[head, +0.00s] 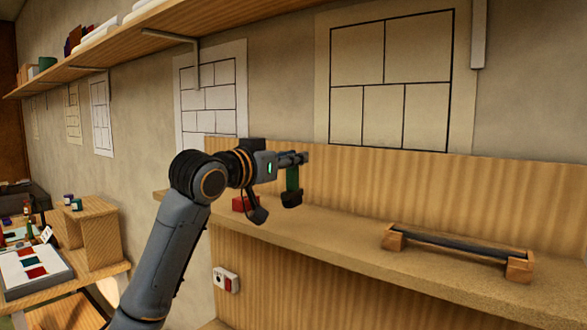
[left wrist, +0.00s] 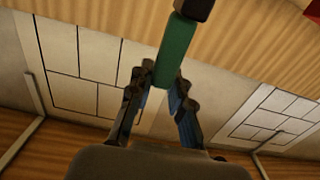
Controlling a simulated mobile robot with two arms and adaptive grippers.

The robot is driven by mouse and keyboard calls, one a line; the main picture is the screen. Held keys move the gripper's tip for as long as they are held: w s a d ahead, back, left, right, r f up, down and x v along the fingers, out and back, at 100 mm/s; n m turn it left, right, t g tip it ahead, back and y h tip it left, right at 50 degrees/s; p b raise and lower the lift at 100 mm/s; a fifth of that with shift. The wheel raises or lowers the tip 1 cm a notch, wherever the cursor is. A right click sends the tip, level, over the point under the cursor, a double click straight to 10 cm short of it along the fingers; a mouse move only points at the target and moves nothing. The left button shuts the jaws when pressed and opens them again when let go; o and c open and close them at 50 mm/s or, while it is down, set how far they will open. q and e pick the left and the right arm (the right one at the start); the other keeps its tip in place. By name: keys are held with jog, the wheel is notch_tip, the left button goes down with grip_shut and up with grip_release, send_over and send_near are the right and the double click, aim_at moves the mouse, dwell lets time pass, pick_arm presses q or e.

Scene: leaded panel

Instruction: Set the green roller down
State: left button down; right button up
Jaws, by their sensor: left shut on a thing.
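My left gripper (head: 294,160) reaches in from the left in the head view, above the wooden ledge. It is shut on the green roller (head: 292,180), which hangs down from the fingers with a dark lower end. In the left wrist view the roller's green body (left wrist: 176,48) sits between the two fingertips (left wrist: 162,82). The roller's dark end appears apart from the ledge (head: 330,228), though the exact gap is hard to tell. My right gripper is not in view.
A red block (head: 243,204) lies on the ledge behind my gripper. A dark bar on two wooden supports (head: 458,248) stands at the right of the ledge. The ledge between them is clear. A shelf (head: 160,42) runs overhead at left; a worktable with small items (head: 40,268) stands at far left.

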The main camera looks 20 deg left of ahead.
aim_at(290, 177)
pick_arm(q)
jog(key=shift+w+d+f+p, duration=0.1)
jog(key=shift+w+f+p, duration=0.05)
jog(key=shift+f+p, duration=0.2)
notch_tip(290, 177, down, 2)
jog(key=shift+d+p, duration=0.15)
jog(key=shift+p, duration=0.5)
jog(key=shift+f, duration=0.4)
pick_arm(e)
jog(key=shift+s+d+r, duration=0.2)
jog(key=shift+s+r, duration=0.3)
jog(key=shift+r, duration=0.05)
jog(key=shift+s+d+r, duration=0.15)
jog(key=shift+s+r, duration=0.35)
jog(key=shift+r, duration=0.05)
pick_arm(q)
jog(key=shift+f, duration=0.2)
jog(key=c, duration=1.2)
grip_release()
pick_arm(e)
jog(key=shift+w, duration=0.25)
pick_arm(q)
jog(key=shift+r, duration=0.1)
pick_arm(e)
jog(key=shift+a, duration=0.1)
